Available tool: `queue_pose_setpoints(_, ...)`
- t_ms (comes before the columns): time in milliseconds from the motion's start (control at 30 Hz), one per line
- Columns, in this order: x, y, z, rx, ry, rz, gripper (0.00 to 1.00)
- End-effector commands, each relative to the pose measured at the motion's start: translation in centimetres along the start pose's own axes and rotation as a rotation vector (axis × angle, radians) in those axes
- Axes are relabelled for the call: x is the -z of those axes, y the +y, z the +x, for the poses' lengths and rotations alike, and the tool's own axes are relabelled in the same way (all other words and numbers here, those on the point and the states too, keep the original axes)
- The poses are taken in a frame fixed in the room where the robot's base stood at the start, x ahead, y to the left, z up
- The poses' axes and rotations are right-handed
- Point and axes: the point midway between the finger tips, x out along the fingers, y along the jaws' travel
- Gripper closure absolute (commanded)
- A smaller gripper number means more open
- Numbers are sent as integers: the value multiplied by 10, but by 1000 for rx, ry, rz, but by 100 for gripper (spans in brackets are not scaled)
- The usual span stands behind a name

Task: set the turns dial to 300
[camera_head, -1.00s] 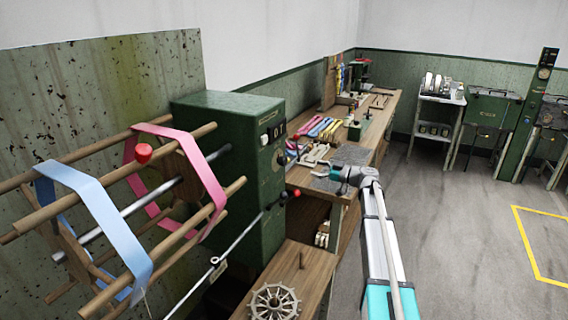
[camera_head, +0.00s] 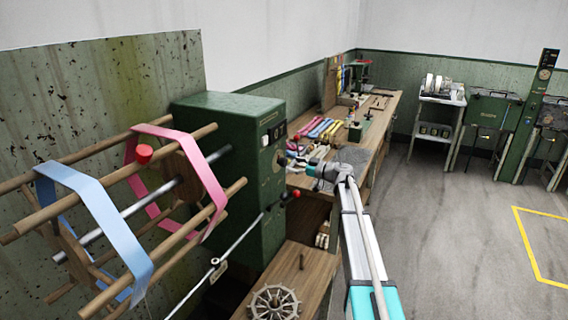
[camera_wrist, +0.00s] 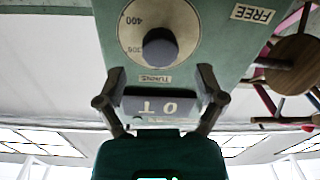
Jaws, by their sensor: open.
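The turns dial (camera_wrist: 160,49) is a dark round knob on a pale disc in the wrist view, which shows the panel upside down. The marks 400 and 300 are legible on the disc. A small label reading TURNS sits beside the disc. I cannot tell which mark the knob points to. My gripper (camera_wrist: 161,77) is open and empty, its two fingers apart in front of the panel, short of the knob. In the head view my gripper (camera_head: 292,163) is close to the front face of the green machine (camera_head: 230,125), partly hiding the dial.
A FREE label (camera_wrist: 253,13) is on the panel. A red-knobbed lever (camera_head: 296,193) sticks out below my gripper. A reel with pink and blue bands (camera_head: 100,210) stands left. The floor at right is clear.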

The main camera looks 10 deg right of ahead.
Motion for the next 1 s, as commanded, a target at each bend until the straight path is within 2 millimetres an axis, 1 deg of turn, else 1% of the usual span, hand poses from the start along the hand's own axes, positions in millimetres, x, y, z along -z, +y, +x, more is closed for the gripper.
queue_pose_setpoints(33, 0, 1, 9, 1, 0, 0, 12)
queue_pose_setpoints(100, 0, 1, 18, 1, 0, 0, 12)
queue_pose_setpoints(300, 0, 1, 38, 0, 0, 0, 12)
queue_pose_setpoints(500, 0, 0, 46, -1, 0, 0, 12)
queue_pose_setpoints(767, 0, 1, 46, -2, 0, 0, 12)
queue_pose_setpoints(800, 0, 1, 46, -2, 0, 0, 14)
queue_pose_setpoints(867, 0, 1, 45, -2, 0, 0, 25)
queue_pose_setpoints(1000, 0, 1, 45, -2, 0, 0, 51)
